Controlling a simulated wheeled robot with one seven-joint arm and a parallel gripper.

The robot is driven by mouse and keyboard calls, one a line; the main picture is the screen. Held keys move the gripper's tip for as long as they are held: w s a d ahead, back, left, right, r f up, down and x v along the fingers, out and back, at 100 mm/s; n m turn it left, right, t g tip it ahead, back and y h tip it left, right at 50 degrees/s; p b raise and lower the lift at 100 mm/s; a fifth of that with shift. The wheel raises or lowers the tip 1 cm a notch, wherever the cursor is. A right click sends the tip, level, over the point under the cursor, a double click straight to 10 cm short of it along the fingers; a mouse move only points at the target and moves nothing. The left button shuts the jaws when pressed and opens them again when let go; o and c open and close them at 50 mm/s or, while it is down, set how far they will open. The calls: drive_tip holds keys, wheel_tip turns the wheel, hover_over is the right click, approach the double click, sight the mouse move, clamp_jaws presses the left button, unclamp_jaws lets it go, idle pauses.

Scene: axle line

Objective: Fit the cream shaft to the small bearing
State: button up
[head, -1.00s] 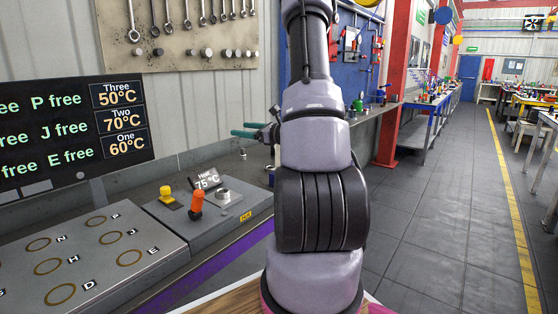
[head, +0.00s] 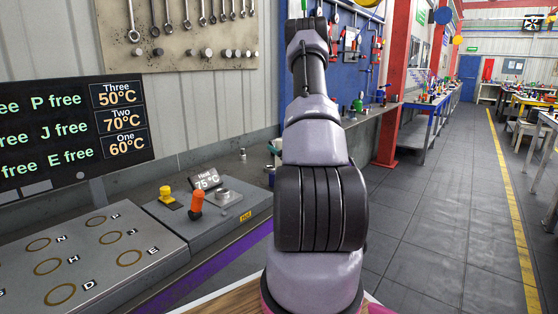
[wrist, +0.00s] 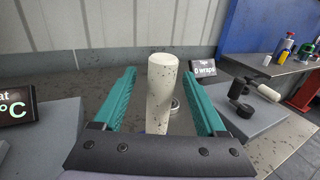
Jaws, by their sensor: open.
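The cream shaft (wrist: 160,98), pale and speckled, stands roughly upright in the wrist view. It shows between the two teal fingers of my gripper (wrist: 159,73), with a visible gap on each side. The gripper is open. The gripper frame hides the shaft's lower end. A small metal ring (wrist: 175,103) shows partly behind the shaft; I cannot tell whether it is the small bearing. In the head view my arm hides most of the gripper. A metal ring-shaped part (head: 222,194) sits on the heater box there; I cannot tell what it is.
A plate with lettered rings (head: 88,262) lies left. In the wrist view, a "0 wraps" sign (wrist: 203,67) and a grey block with a black tool (wrist: 241,110) stand right.

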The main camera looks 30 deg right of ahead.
drive_tip(key=shift+w+d, duration=0.15)
drive_tip(key=shift+w, duration=0.8)
drive_tip(key=shift+w+d, duration=0.15)
drive_tip(key=shift+w, duration=0.8)
clamp_jaws()
